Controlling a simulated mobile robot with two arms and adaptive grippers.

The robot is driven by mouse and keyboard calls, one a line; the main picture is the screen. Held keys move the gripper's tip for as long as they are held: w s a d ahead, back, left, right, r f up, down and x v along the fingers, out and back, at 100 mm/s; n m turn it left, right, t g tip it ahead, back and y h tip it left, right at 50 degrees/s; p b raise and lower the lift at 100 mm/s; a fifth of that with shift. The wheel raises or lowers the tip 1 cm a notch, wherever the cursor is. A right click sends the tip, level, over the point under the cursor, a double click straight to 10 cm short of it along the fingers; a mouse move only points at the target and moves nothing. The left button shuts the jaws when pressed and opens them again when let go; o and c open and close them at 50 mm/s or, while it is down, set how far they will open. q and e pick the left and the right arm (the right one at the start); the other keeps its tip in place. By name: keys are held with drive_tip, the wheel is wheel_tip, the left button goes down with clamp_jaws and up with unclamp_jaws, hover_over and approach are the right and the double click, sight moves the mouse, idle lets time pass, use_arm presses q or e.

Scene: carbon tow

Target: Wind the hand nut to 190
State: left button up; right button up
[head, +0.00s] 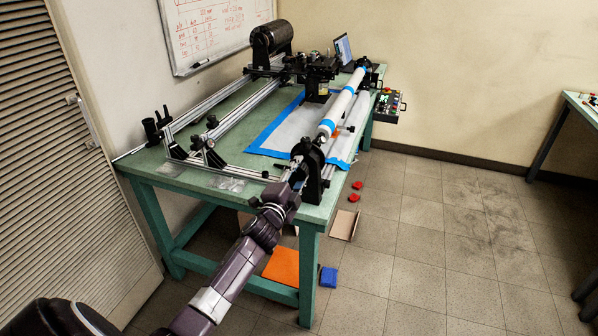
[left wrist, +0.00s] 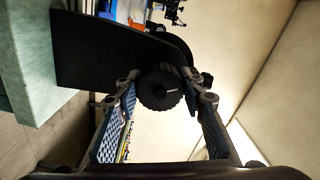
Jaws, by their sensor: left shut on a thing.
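The hand nut (left wrist: 160,90) is a round black knob with a ribbed rim and a short pale mark on its face, seen in the left wrist view. It sits in front of a black end bracket (left wrist: 85,50). My left gripper (left wrist: 163,95) has one blue-padded finger on each side of the nut and is shut on it at the fingertips. In the head view my left gripper (head: 287,187) is at the near end of the winding machine, by the black bracket (head: 311,170); the nut is hidden there. No number shows on the nut. My right gripper is not in view.
The green table (head: 232,160) carries rails, a white tube (head: 345,100) with blue bands and a blue-edged sheet (head: 275,135). A control box (head: 388,106) hangs at the right edge.

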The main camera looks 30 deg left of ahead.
use_arm(q)
drive_tip(key=n, duration=0.3)
drive_tip(key=shift+n+p, duration=0.35)
drive_tip(key=shift+n, duration=0.05)
drive_tip(key=n, duration=0.3)
drive_tip(key=shift+n+p, duration=0.3)
drive_tip(key=shift+p, duration=0.1)
drive_tip(key=n+p, duration=0.1)
drive_tip(key=n, duration=0.2)
drive_tip(key=shift+n, duration=0.3)
drive_tip(key=shift+f+n+p, duration=0.1)
drive_tip(key=shift+n+p, duration=0.2)
drive_tip(key=shift+n, duration=1.3)
drive_tip(key=shift+d, duration=0.1)
drive_tip(key=o, duration=1.2)
drive_tip(key=v, duration=1.2)
